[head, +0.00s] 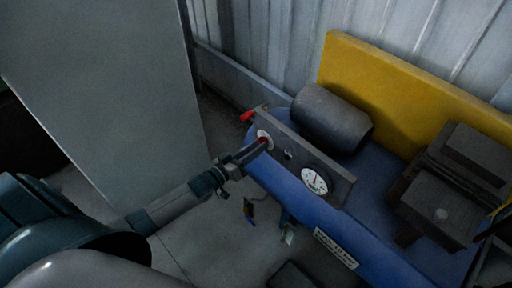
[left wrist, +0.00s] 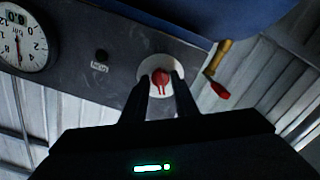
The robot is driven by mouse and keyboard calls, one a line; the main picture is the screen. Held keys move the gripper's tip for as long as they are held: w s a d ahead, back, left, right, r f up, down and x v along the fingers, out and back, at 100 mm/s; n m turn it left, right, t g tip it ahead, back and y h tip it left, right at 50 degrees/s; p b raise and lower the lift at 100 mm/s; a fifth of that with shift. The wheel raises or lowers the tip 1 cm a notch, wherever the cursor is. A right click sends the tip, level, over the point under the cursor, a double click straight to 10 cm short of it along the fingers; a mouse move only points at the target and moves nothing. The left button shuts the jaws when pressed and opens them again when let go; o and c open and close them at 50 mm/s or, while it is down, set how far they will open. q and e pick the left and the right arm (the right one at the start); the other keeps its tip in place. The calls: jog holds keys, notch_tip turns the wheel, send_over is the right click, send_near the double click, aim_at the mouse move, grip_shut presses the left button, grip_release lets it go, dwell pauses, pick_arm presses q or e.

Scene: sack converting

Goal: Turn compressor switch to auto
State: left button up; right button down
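The compressor (head: 300,205) is a blue tank with a grey control panel (head: 334,185) along its side. The switch is a red knob on a white round plate at the panel's left end in the head view (head: 264,140); the knob (left wrist: 160,77) and plate (left wrist: 146,69) show near the middle of the left wrist view. My left gripper (head: 261,146) reaches the switch. In the left wrist view its two fingers (left wrist: 161,84) stand apart on either side of the knob, with narrow gaps visible. Finger contact is not clear. The plate's markings are unreadable. My right gripper is not in view.
A pressure gauge (head: 314,180) sits on the same panel. A brass valve with a red handle (left wrist: 219,88) juts out beyond the panel's end, close to the switch. A dark cylindrical motor (head: 331,119) and yellow guard (head: 405,88) stand behind. A grey cabinet (head: 105,75) stands left.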

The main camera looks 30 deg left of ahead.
pick_arm(q)
grip_shut()
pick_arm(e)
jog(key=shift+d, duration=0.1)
pick_arm(q)
jog(key=shift+m, duration=0.4)
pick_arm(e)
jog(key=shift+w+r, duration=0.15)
pick_arm(q)
jog(key=m, duration=1.1)
jog(key=shift+a+p, duration=0.2)
jog(key=shift+p, duration=0.2)
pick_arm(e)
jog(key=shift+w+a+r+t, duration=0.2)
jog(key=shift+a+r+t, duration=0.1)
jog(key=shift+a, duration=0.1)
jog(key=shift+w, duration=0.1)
